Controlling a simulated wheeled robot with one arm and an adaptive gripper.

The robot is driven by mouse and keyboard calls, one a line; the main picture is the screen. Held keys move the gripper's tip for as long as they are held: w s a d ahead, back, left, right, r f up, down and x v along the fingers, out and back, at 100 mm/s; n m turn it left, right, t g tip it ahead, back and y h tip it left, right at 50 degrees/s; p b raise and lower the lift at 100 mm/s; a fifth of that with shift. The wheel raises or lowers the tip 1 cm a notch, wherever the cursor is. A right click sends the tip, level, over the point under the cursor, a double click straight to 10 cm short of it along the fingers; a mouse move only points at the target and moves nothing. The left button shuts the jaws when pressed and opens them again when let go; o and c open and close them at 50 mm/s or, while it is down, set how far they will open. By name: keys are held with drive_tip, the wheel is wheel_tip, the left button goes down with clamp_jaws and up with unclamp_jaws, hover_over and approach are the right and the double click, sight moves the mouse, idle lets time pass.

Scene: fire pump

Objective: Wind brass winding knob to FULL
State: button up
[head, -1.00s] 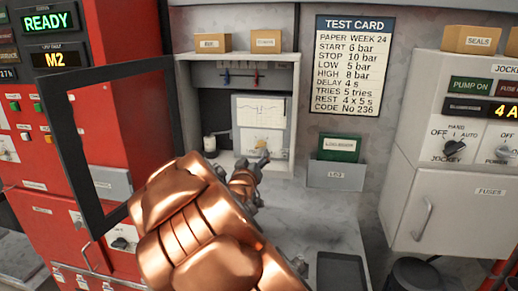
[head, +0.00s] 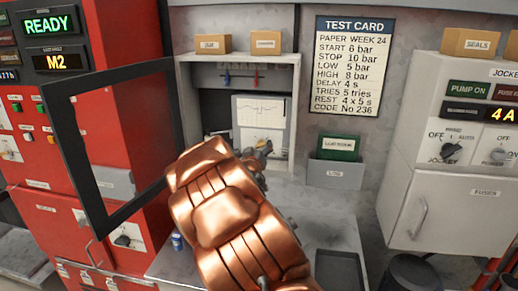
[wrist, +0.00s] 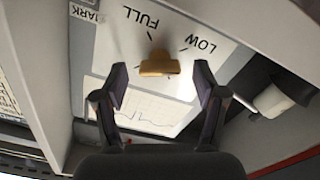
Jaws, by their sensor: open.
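The brass winding knob (wrist: 158,64) sits on a white plate (wrist: 205,57) in the wrist view. The plate carries the words FULL at upper left and LOW at upper right, upside down there. My gripper (wrist: 160,78) is open, with one finger on each side of the knob and a visible gap to it on both sides. I cannot tell which mark the knob points at. In the head view my gripper (head: 262,150) reaches into the open recorder cabinet (head: 297,110), and the knob is hidden behind my arm.
A chart sheet (head: 262,112) hangs inside the cabinet above my gripper. The cabinet's framed door (head: 103,215) stands open at left, by the red panel (head: 120,60). A log holder (head: 335,174) is on the wall at right. A dark tray (head: 340,270) lies on the counter.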

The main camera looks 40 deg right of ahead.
drive_tip(key=c, duration=1.1)
drive_tip(key=shift+c, duration=0.2)
drive_tip(key=shift+f+m+b, duration=0.15)
drive_tip(key=shift+m+b, duration=0.15)
drive_tip(key=shift+b, duration=0.25)
